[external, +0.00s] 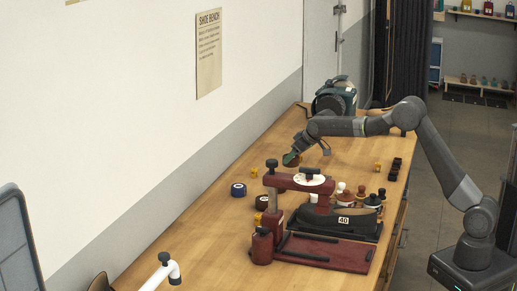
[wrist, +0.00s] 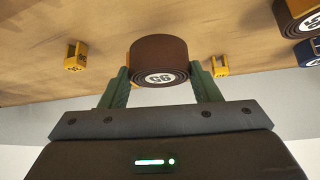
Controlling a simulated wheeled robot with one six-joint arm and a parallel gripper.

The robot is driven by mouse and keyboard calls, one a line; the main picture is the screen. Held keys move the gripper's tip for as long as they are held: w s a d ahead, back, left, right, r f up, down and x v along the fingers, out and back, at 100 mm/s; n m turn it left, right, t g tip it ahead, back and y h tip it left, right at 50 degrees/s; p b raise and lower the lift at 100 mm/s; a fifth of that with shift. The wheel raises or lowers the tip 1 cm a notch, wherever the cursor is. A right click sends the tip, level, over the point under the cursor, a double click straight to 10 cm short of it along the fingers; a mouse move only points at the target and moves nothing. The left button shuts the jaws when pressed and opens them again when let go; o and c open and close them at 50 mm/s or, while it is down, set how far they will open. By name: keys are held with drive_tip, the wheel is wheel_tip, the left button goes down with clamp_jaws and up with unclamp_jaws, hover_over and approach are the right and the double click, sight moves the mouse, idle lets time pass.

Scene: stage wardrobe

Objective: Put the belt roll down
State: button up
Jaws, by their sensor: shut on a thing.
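A brown belt roll (wrist: 160,58) with a white label, upside down in the wrist view and reading 95, sits between the green fingers of my gripper (wrist: 160,72). The fingers are shut on its two sides. In the external view my gripper (external: 291,158) reaches low over the far part of the bench, and the held roll (external: 294,163) is small and partly covered. I cannot tell whether it touches the bench top.
Another brown roll (external: 262,203) and a dark blue roll (external: 238,190) stand nearer on the bench (external: 200,235). Small yellow blocks (external: 254,172) stand around.

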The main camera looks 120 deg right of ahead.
sight(293, 163)
drive_tip(key=shift+f, duration=1.65)
drive_tip(key=shift+f, duration=0.2)
drive_tip(key=o, duration=1)
drive_tip(key=shift+r, duration=0.1)
drive_tip(key=shift+r, duration=0.2)
drive_tip(key=v, duration=1.1)
drive_tip(key=shift+s+a+r, duration=0.2)
drive_tip(key=shift+r, duration=0.1)
